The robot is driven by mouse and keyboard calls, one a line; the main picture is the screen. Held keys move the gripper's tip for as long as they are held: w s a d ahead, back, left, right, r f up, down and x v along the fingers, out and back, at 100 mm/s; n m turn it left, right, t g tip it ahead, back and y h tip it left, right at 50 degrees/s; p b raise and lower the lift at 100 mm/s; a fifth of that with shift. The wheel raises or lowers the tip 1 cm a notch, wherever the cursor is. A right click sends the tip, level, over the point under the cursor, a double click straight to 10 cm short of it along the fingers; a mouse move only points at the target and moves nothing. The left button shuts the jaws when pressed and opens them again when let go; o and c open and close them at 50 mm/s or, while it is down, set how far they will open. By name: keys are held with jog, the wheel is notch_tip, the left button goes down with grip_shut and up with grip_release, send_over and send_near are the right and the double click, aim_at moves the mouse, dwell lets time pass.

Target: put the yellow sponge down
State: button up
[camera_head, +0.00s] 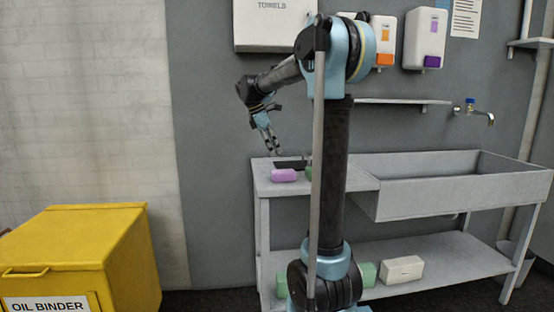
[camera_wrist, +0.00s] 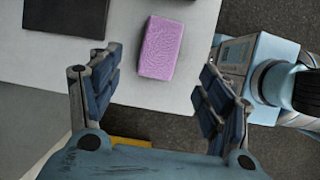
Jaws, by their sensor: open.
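My gripper (camera_head: 271,147) is open above the left end of the steel sink table (camera_head: 362,180). In the wrist view my gripper's fingers (camera_wrist: 161,70) are spread wide, with nothing held between them. No yellow sponge can be clearly made out in either view. A narrow yellow strip (camera_wrist: 130,142) shows at the bottom of the wrist view, partly hidden by my gripper; I cannot tell what it belongs to. A pink-purple sponge (camera_head: 284,175) lies on the table top near the front-left corner. In the wrist view this sponge (camera_wrist: 161,48) lies beyond the fingers.
A dark tray (camera_head: 290,164) lies behind the pink sponge. A green block (camera_head: 309,171) is partly hidden by my arm. The sink basin (camera_head: 455,185) is at the right. A yellow oil binder bin (camera_head: 75,250) stands at the left. A white block (camera_head: 402,269) lies on the lower shelf.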

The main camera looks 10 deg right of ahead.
jog(key=s+d+f+m+y, duration=0.1)
jog(key=s+d+f+m, duration=0.3)
jog(key=s, duration=0.6)
jog(key=s+d+f+m+y, duration=0.15)
jog(key=s+f+m, duration=0.4)
jog(key=s, duration=0.55)
jog(key=s+f+m+t+y, duration=0.2)
jog(key=s+f+m, duration=0.6)
jog(key=s+f, duration=0.6)
notch_tip(320, 180, down, 2)
jog(key=shift+a+f, duration=0.25)
jog(key=shift+a, duration=0.15)
jog(key=shift+w+f, duration=0.2)
jog(key=shift+w, duration=0.3)
jog(key=shift+c, duration=0.2)
